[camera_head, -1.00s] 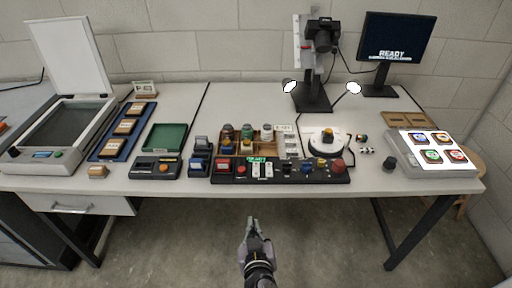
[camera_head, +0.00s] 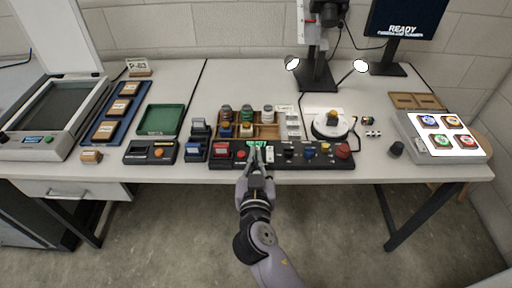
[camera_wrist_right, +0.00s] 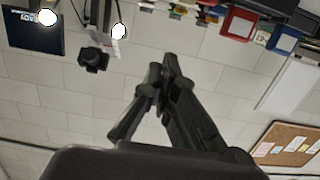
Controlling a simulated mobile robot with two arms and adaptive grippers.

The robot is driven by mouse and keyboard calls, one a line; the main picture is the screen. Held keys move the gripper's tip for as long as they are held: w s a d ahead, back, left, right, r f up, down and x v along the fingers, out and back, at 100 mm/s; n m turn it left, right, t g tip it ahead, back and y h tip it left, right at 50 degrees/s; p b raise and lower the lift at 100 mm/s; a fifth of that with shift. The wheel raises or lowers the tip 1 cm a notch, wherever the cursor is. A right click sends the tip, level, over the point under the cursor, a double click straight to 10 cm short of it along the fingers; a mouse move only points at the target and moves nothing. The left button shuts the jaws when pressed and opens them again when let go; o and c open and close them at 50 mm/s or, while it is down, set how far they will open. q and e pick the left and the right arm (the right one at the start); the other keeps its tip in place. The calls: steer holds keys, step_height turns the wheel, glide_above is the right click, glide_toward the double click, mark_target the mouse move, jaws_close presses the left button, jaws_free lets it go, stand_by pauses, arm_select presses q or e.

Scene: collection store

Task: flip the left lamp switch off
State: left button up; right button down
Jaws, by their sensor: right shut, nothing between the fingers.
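The black control panel (camera_head: 320,158) lies along the front edge of the table. It carries a small green display (camera_head: 252,143) and two white switches side by side. The right white switch (camera_head: 270,155) shows clear, while the left one is mostly hidden behind my right gripper (camera_head: 257,153). My right gripper is shut and empty, its fingertips at the panel's left switch; I cannot tell whether they touch it. It also shows in the right wrist view (camera_wrist_right: 160,75). Two lit lamp heads (camera_head: 292,64) (camera_head: 360,66) flank the camera stand. My left gripper is out of view.
A red button (camera_head: 342,151) and several knobs sit on the panel's right part. A dark control box (camera_head: 150,152) and a green tray (camera_head: 160,120) stand to the left. A scanner (camera_head: 45,115) and a light box (camera_head: 440,150) stand at the ends. Floor in front is clear.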

steer(key=w, duration=0.5)
steer(key=w+p, duration=0.1)
steer(key=w, duration=0.1)
steer(key=shift+w+f, duration=0.2)
steer(key=shift+f, duration=0.1)
step_height(320, 180, down, 3)
steer(key=shift+f, duration=0.1)
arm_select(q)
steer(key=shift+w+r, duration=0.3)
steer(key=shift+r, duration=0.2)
arm_select(e)
steer(key=shift+f, duration=0.5)
